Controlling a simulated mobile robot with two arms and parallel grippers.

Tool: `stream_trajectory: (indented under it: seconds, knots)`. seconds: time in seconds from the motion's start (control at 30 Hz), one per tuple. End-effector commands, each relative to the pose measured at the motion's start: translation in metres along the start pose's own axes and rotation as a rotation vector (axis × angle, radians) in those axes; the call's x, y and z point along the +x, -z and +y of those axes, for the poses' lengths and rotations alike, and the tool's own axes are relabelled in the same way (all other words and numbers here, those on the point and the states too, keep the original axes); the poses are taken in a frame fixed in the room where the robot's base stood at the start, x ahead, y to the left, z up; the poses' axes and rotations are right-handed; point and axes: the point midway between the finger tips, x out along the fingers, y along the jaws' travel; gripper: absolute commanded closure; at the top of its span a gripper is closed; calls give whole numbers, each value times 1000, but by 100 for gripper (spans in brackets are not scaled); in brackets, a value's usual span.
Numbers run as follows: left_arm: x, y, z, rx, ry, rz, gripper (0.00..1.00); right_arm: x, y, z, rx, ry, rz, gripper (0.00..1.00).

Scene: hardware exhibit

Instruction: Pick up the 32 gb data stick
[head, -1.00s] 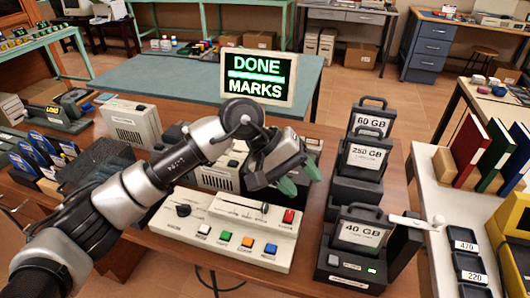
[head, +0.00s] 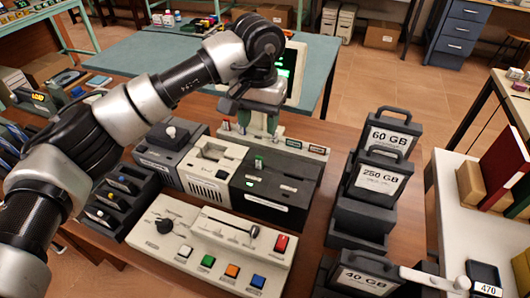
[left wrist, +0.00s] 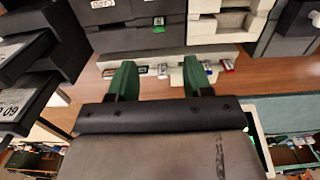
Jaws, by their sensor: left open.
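Several small data sticks stand in a row on a pale rack (head: 300,146) behind the grey devices. A red-ended stick (head: 318,149) is at its right end. Their capacity marks are too small to read, so I cannot tell which is the 32 GB one. My left gripper (head: 258,121) is open above the middle of this row. In the left wrist view, its green fingers (left wrist: 160,80) are spread, with a pale stick (left wrist: 162,71) between them, not visibly gripped. A green-ended stick (head: 259,162) sits in the dark device (head: 275,186). My right gripper is out of view.
A control console (head: 210,243) with coloured buttons is in front. Labelled drives, including the 250 GB one (head: 378,178), stand on the right. A monitor (head: 292,75) stands behind the gripper. Dark cartridges (head: 122,185) are at the left.

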Motion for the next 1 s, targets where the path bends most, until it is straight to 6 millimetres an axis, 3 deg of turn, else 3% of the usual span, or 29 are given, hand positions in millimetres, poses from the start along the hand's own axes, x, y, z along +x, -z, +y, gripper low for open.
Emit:
stream_trajectory:
  seconds: [0.3,0.53,0.8,1.0]
  knots:
    - [46,0,0,0,-1,-4,50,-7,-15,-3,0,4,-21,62]
    - [64,-1,1,0,-2,-4,50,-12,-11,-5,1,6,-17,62]
    - [101,-2,1,0,-2,-3,50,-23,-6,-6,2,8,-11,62]
    - [107,-2,1,0,-2,0,50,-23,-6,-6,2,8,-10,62]
